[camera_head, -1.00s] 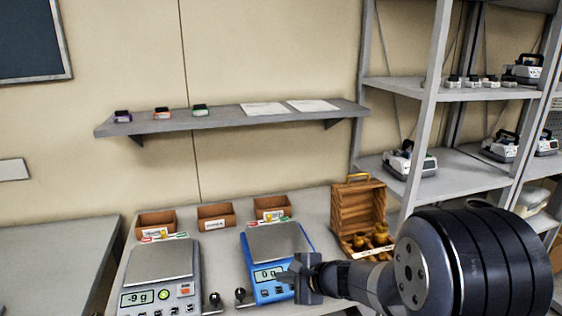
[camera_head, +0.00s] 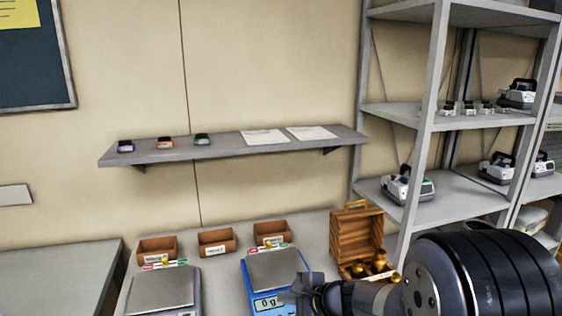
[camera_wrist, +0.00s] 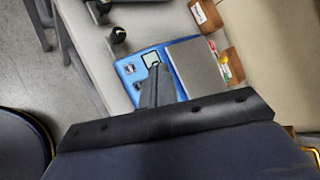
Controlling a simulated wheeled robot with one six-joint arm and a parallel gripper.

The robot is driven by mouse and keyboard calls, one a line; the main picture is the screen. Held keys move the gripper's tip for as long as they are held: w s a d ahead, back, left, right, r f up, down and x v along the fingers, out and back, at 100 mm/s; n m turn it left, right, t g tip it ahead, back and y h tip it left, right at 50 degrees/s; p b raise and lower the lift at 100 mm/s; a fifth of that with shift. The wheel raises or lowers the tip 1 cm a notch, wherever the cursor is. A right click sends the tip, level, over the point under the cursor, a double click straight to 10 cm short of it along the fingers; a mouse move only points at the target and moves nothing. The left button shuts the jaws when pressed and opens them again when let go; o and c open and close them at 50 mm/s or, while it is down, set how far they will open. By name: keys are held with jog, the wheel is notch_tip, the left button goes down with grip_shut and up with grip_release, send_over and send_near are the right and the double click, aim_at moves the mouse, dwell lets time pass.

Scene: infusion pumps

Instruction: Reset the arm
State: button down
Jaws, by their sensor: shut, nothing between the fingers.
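My gripper (camera_head: 290,294) reaches in from the lower right in the head view. It is shut and empty, in front of the blue scale (camera_head: 256,290), and hides part of its front. In the wrist view my gripper (camera_wrist: 157,75) shows as closed fingers over the edge of the blue scale (camera_wrist: 128,68). The scale's grey pan is bare, and its display appears to read 0 g. I cannot tell the exact height of the fingers above the scale.
A grey scale (camera_head: 165,288) stands to the left. Small brown bins (camera_head: 217,243) line the back of the table. A wooden case (camera_head: 357,238) with brass weights (camera_head: 379,260) stands near my arm. A wall shelf (camera_head: 230,149) and a metal rack (camera_head: 470,120) with pumps are behind.

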jog(key=f+b, duration=0.2)
jog(key=w+f+b, duration=0.1)
jog(key=f+b, duration=0.1)
jog(key=f, duration=0.1)
jog(key=shift+w+a+f+b, duration=0.15)
jog(key=shift+a+f+b, duration=0.05)
jog(key=shift+b, duration=0.2)
jog(key=shift+b, duration=0.4)
